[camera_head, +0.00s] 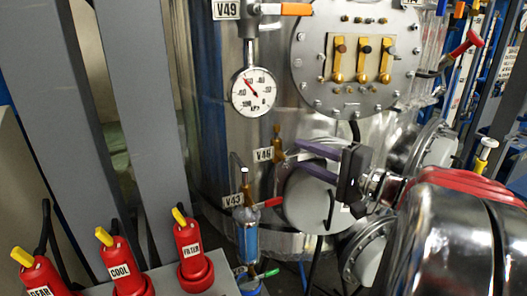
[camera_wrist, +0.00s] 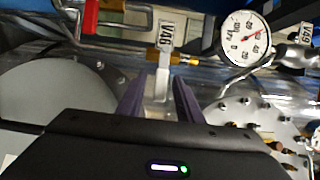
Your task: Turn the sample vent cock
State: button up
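A small brass cock (camera_head: 277,143) with the label V46 (camera_head: 264,155) is on the side of the steel vessel, and no label in view reads "sample vent". In the wrist view its pale lever (camera_wrist: 162,84) points toward me, below the V46 label (camera_wrist: 166,30). My gripper (camera_head: 296,155) reaches in from the right with its two purple fingers apart. In the wrist view the open gripper (camera_wrist: 158,86) has one finger on each side of the lever. Gaps show on both sides, and I see no contact.
A gauge (camera_head: 254,92) hangs above left of V46. The V43 valve (camera_head: 268,202) with a red handle is just below. An orange-handled V49 valve (camera_head: 285,9) is above. A flange with yellow levers (camera_head: 362,60) is upper right, and red canisters (camera_head: 125,268) are lower left.

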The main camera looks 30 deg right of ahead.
jog(key=shift+w, duration=0.1)
grip_shut()
dwell(0.4)
jog(key=shift+f, duration=0.1)
jog(key=shift+a, duration=0.2)
